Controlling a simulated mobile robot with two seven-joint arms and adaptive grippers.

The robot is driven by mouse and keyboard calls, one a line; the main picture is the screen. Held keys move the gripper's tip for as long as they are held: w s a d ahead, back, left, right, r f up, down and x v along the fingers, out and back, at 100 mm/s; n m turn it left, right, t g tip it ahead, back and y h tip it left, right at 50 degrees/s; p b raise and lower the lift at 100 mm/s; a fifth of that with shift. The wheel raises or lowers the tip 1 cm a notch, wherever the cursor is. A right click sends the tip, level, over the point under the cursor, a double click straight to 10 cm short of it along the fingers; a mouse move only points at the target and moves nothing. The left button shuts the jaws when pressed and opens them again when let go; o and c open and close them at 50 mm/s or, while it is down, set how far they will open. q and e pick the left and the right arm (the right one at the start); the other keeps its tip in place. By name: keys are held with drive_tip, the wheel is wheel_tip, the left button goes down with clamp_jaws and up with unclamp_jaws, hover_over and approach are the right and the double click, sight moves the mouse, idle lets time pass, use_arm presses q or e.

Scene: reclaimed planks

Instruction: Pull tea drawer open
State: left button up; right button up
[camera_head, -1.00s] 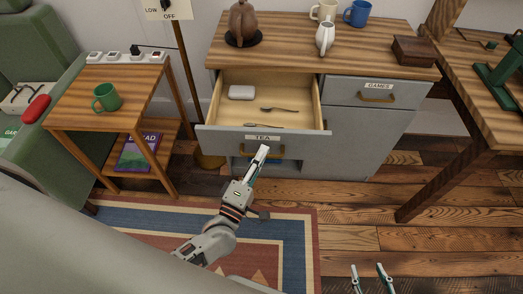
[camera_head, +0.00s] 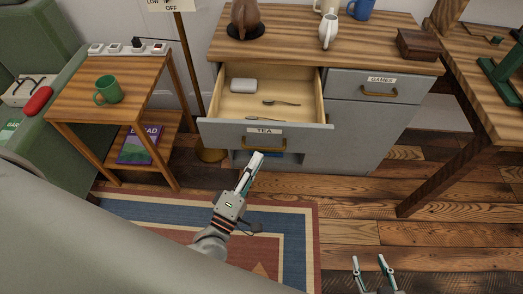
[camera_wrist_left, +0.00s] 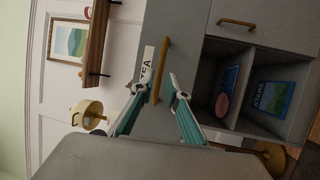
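The grey tea drawer (camera_head: 222,130) is pulled well out of the cabinet, its front labelled TEA. Its brass handle (camera_head: 263,145) is on the drawer front; in the left wrist view the handle (camera_wrist_left: 161,70) appears in line with the gap between the fingertips. My left gripper (camera_head: 255,158) is just in front of and below the handle. In the left wrist view its fingers (camera_wrist_left: 155,84) are spread with nothing gripped. My right gripper (camera_head: 370,262) is open and empty at the bottom, over the floor. Inside the drawer are a white box (camera_head: 243,85) and cutlery (camera_head: 281,103).
The closed games drawer (camera_head: 345,87) is beside it. A side table (camera_head: 75,110) with a green mug (camera_head: 108,90) stands left.

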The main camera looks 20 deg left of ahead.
use_arm(q)
drive_tip(key=v, duration=0.6)
drive_tip(key=shift+s, duration=0.4)
drive_tip(key=s+a+f+m+g+p, duration=0.1)
drive_tip(key=s+f+m+g+p, duration=0.1)
drive_tip(key=m, duration=0.8)
drive_tip(key=s+a+f+m+g+p, duration=0.2)
drive_tip(key=s+m+g+p, duration=0.3)
drive_tip(key=m, duration=0.5)
drive_tip(key=shift+s+f+g, duration=0.15)
drive_tip(key=shift+f+g, duration=0.3)
drive_tip(key=shift+g, duration=0.65)
use_arm(e)
drive_tip(key=r, duration=0.1)
drive_tip(key=a+r, duration=0.1)
drive_tip(key=r, duration=0.2)
drive_tip(key=shift+s+a+r, duration=0.25)
drive_tip(key=shift+s+r, duration=0.1)
drive_tip(key=shift+r, duration=0.05)
drive_tip(key=shift+w+r, duration=0.2)
drive_tip(key=shift+r, duration=0.15)
